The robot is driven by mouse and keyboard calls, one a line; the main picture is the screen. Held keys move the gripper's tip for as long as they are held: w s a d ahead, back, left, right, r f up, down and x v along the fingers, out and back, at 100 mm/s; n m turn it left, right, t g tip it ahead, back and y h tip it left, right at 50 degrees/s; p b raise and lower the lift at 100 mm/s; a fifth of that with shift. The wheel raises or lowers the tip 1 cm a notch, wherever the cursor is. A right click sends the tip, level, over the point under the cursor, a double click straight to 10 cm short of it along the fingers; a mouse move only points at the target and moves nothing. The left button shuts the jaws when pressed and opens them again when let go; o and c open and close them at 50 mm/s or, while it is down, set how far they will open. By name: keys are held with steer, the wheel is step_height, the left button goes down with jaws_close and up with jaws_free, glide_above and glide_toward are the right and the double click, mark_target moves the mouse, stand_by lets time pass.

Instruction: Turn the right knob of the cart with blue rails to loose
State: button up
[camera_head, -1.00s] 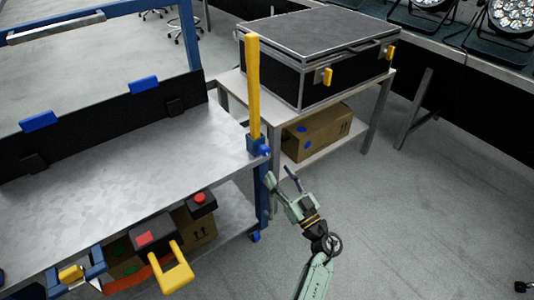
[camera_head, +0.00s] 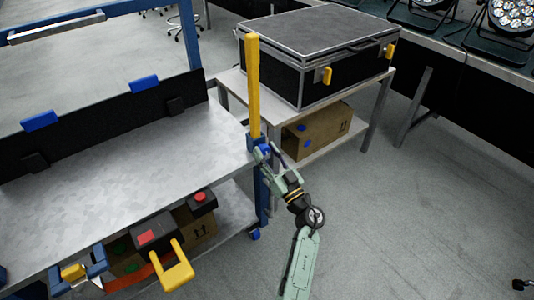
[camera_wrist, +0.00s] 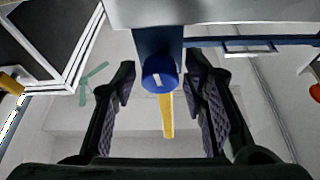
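The cart with blue rails (camera_head: 120,190) has a grey top and fills the left of the head view. Its right knob (camera_wrist: 158,78) is a blue round cap with a short pale mark, on the blue corner post below the upright yellow bar (camera_head: 253,85). The bar also shows in the wrist view (camera_wrist: 167,115). My gripper (camera_head: 268,152) is at this corner and partly covers the knob in the head view. In the wrist view the fingers (camera_wrist: 160,85) are open, one on each side of the knob, with visible gaps between them and it.
A black case (camera_head: 315,60) with yellow latches stands on a grey table (camera_head: 228,80) behind the corner. A cardboard box (camera_head: 320,130) is on its lower shelf. A black box with a red button (camera_head: 202,200) hangs under the cart's edge.

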jaws_close()
